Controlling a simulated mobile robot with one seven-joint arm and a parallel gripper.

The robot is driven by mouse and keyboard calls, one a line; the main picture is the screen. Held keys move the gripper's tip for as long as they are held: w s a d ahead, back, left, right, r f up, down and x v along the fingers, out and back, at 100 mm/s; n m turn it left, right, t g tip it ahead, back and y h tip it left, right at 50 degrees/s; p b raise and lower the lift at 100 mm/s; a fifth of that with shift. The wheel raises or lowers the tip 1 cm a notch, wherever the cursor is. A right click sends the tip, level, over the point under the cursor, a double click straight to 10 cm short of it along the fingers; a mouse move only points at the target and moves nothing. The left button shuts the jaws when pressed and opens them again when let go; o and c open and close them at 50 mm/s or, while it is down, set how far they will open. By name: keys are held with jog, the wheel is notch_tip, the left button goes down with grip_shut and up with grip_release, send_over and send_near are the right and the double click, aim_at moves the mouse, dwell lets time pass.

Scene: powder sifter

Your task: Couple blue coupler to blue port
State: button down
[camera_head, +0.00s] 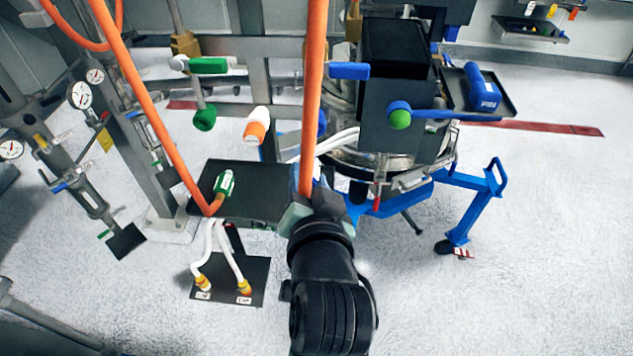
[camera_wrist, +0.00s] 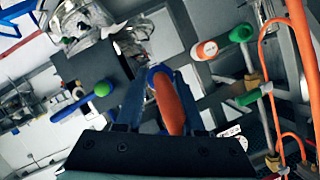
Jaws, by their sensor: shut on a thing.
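My gripper (camera_head: 306,190) is shut on the end of an orange hose (camera_head: 314,80) in the middle of the head view. In the wrist view the hose (camera_wrist: 169,102) stands between the fingers of my gripper (camera_wrist: 160,88). The blue coupler on its end cannot be made out clearly; the fingers hide it. The blue port (camera_head: 321,124) shows just behind the hose, to the right of an orange and white port (camera_head: 256,126). In the wrist view a blue rim, apparently the blue port (camera_wrist: 155,73), shows beyond the hose between the fingertips. I cannot tell whether they touch.
A green port (camera_head: 204,118) is at the left of the row. A green coupler (camera_head: 225,184) on another hose lies on a black platform (camera_head: 262,180). A green valve handle (camera_head: 208,65) and a blue one (camera_head: 349,70) sit above. The sifter's blue frame (camera_head: 470,215) is at right.

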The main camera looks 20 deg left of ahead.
jog(key=shift+w+a+b, duration=0.1)
jog(key=shift+w+a, duration=0.2)
jog(key=shift+w, duration=0.75)
jog(key=shift+w+a+b, duration=0.15)
jog(key=shift+w+a, duration=0.2)
jog(key=shift+w, duration=0.7)
jog(key=shift+w+a+b, duration=0.1)
jog(key=shift+w+a, duration=0.2)
jog(key=shift+w, duration=0.75)
jog(key=shift+w, duration=0.15)
jog(key=shift+c, duration=2.2)
grip_release()
jog(key=b+v, duration=0.1)
jog(key=v, duration=1.2)
jog(key=shift+a, duration=0.1)
